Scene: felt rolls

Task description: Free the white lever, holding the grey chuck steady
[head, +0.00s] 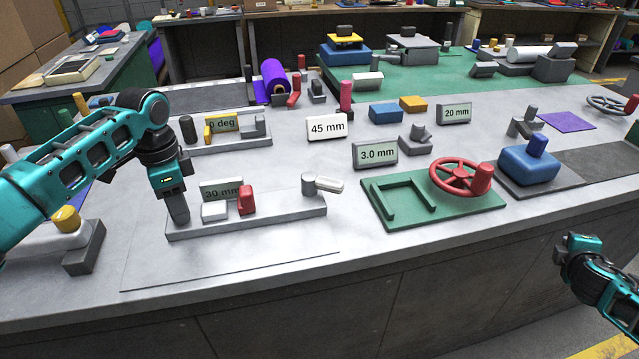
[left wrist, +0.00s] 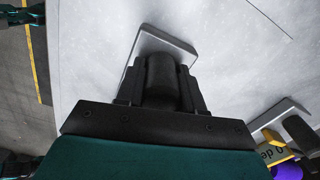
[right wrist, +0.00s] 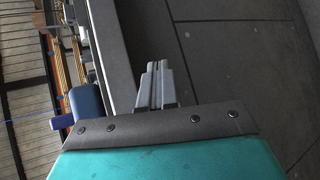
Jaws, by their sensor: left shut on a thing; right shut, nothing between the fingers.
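The grey chuck (head: 180,213) is a dark upright cylinder at the left end of a long grey base (head: 245,226). My left gripper (head: 171,190) is shut on it from above. In the left wrist view the chuck (left wrist: 161,78) sits between the fingers, and part of it is hidden. The white lever (head: 329,185) sticks out to the right from a grey round post at the base's right end, with nothing touching it. My right gripper (head: 567,249) is shut and empty, beyond the table's front edge at the lower right, far from the lever. Its closed fingers show in the right wrist view (right wrist: 155,86).
A white block (head: 214,211) and a red block (head: 246,200) stand on the base, before a "30 mm" display (head: 221,189). A green plate (head: 460,210) with a red handwheel (head: 459,177) lies to the right. The table front between is clear.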

